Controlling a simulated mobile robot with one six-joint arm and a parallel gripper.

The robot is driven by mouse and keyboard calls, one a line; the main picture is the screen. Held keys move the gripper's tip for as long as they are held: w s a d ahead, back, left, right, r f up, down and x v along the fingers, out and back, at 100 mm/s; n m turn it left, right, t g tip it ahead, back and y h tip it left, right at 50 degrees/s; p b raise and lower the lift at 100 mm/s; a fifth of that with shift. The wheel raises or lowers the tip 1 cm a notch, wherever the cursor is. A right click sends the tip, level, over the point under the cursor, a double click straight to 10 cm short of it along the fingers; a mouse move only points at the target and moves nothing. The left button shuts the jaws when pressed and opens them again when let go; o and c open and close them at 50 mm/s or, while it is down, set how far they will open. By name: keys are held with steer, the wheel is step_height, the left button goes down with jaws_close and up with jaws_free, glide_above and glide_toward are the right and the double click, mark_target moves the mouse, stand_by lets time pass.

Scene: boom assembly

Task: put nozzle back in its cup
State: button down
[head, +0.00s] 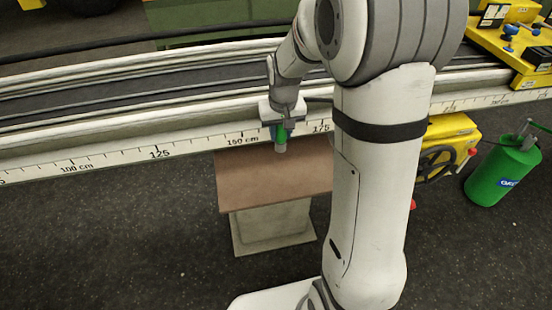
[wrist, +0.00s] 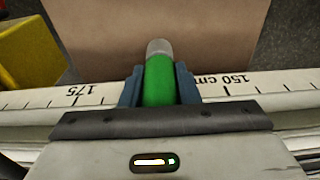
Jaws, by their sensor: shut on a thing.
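The green nozzle with a grey tip (head: 281,134) hangs tip-down in my gripper (head: 279,126), near the back edge of the brown-topped stand in the head view. In the wrist view the nozzle (wrist: 159,80) sits between the two blue fingers of my gripper (wrist: 159,88), which are shut on it. Its grey end points away over the brown top. I cannot tell whether the tip touches the top. No cup shows clearly in either view.
The brown-topped stand (head: 270,182) is otherwise bare. A boom rail with a centimetre scale (head: 190,146) runs behind it. A yellow unit with a wheel (head: 450,140) and a green bottle (head: 500,172) stand to the right. Dark floor (head: 110,230) is open at left.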

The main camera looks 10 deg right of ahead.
step_height(320, 180, down, 9)
steer(key=shift+f+b, duration=0.15)
steer(key=shift+b, duration=0.25)
steer(key=shift+f, duration=0.15)
steer(key=c, duration=1.1)
jaws_free()
